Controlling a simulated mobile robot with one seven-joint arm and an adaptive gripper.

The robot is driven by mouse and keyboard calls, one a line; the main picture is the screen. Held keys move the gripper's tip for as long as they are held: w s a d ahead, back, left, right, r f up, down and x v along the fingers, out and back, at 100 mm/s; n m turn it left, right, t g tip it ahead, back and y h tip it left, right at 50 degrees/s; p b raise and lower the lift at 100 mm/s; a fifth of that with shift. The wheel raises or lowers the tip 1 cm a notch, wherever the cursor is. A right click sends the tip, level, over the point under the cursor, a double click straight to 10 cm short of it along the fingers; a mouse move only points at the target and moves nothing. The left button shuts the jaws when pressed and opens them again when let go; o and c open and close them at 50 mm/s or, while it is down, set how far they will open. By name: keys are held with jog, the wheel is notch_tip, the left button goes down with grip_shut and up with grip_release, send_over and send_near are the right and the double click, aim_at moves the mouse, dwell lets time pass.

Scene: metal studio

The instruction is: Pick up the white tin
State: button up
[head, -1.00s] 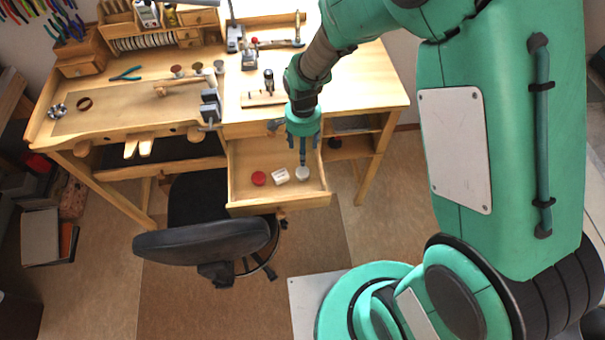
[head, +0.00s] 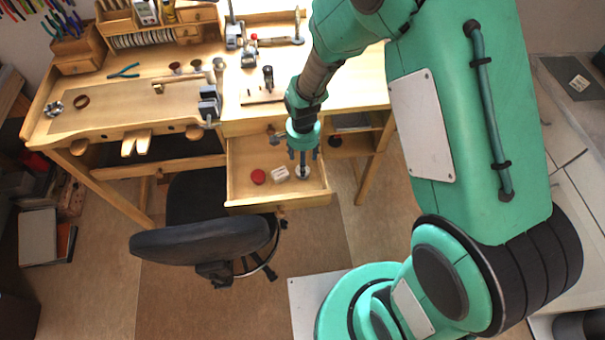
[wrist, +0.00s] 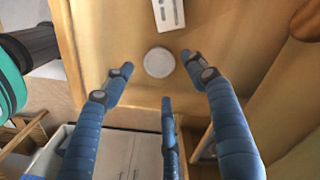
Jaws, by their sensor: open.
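The white tin (wrist: 159,62) is a small round lidded thing lying in the open drawer (head: 240,188). In the head view the tin (head: 303,173) is at the drawer's right side, partly hidden by my gripper (head: 303,165). In the wrist view my gripper (wrist: 160,85) is open, with blue fingers spread. Two fingertips are to the left and right of the tin and the third is below it in the picture. No finger visibly touches the tin.
A white block-like piece (head: 280,174) lies just left of the tin, and a red round tin (head: 258,176) farther left. The drawer walls stand close around. A black chair (head: 200,238) stands in front of the bench (head: 350,85).

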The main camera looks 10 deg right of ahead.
jog(key=shift+f, duration=0.2)
jog(key=shift+w+f+b, duration=0.1)
jog(key=shift+f+b, duration=0.8)
jog(key=shift+f, duration=1.7)
jog(key=c, duration=1.1)
